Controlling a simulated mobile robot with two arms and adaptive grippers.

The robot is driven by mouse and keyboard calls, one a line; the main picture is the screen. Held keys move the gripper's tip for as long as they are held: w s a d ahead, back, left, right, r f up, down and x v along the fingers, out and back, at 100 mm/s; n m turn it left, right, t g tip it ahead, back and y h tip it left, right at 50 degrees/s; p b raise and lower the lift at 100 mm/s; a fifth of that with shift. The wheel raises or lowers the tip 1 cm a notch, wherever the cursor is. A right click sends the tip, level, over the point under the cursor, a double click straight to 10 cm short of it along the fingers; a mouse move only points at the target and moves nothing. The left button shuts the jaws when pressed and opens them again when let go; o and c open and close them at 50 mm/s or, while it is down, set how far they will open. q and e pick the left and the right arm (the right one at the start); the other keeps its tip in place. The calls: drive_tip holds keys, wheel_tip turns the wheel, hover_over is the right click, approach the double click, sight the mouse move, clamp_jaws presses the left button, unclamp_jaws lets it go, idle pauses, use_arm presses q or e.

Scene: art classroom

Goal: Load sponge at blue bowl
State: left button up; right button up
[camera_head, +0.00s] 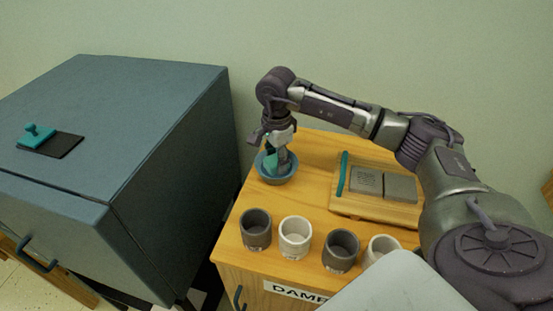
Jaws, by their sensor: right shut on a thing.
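The blue bowl (263,176) stands on the wooden cabinet top, near its left edge by the wall. My right gripper (280,160) points down into the bowl from above and is shut on a small teal piece (271,157), which looks like the sponge. The piece is partly hidden by the fingers. Its lower end is at or inside the bowl's rim; I cannot tell whether it touches the bottom. My left gripper is not in view.
Several grey and white cups (256,228) stand along the front of the wooden cabinet (320,150). A wooden board (350,204) with grey blocks and a teal tool lies to the right. A large blue-grey cabinet (130,120) stands left, with a teal-handled tool and dark plate on top.

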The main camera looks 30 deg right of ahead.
sight(276, 159)
drive_tip(key=shift+r+p, duration=1.95)
drive_tip(key=shift+r, duration=1.55)
drive_tip(key=shift+f, duration=0.1)
